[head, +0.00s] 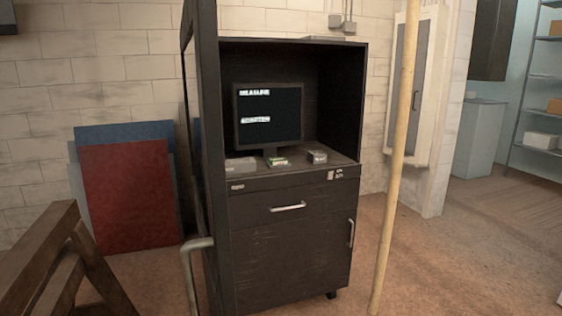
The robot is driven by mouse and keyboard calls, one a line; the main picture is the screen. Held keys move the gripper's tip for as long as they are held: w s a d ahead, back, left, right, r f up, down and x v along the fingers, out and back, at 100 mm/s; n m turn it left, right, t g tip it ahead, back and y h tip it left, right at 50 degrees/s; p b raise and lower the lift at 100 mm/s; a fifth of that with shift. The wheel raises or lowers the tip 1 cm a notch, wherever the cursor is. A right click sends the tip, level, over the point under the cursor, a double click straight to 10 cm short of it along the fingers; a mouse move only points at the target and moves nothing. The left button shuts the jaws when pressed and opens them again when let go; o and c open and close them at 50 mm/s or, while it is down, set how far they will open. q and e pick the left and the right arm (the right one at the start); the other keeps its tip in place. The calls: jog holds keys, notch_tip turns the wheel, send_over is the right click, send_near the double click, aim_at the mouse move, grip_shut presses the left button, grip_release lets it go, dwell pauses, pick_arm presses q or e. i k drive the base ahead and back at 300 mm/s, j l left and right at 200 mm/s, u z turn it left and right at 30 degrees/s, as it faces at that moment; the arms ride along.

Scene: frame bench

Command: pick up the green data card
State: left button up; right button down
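A small object with green on it (279,162), which looks like the green data card, lies on the cabinet's shelf just in front of the monitor (268,114). It is too small to make out in detail. The dark cabinet (290,240) stands upright with its upper compartment open at the front. Neither of my grippers shows in the head view.
Small grey objects lie left (241,164) and right (317,157) of the green one. A tall wooden pole (395,150) stands right of the cabinet. A wooden trestle (50,255) is at the left front. The floor at right is mostly clear.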

aim_at(282, 160)
jog(key=i+l, duration=0.5)
jog(key=i, duration=0.2)
jog(key=i+l+u, duration=0.15)
jog(key=l, duration=0.35)
jog(key=i+l+u, duration=0.2)
jog(key=l, duration=0.35)
jog(key=l+u, duration=0.15)
jog(key=l, duration=0.4)
